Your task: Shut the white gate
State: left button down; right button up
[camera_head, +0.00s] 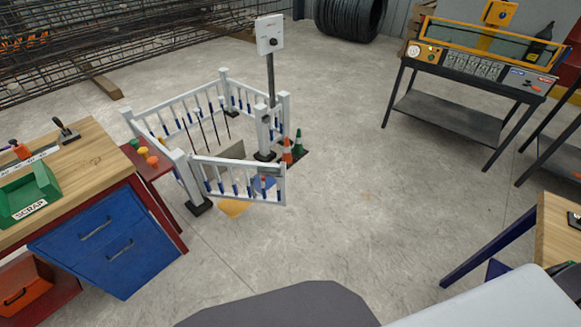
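The white gate (238,181) is a low picket panel with blue-banded bars at the front of a small white fenced pen. Its left end meets the front left post (187,180), which stands on a dark foot. Its right end stands free, nearer to me than the front right post (263,132), with a gap between them, so the gate is ajar. A small grey plate (269,171) shows near the top of its free end. Neither of my grippers is in view.
Orange (287,152) and green (299,146) cones stand by the right post. The floor (350,220) in front and to the right is clear.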

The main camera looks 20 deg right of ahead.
aim_at(195, 162)
jog(key=i+l+z, duration=0.1)
jog(key=i+z, duration=1)
jog(key=i, duration=0.15)
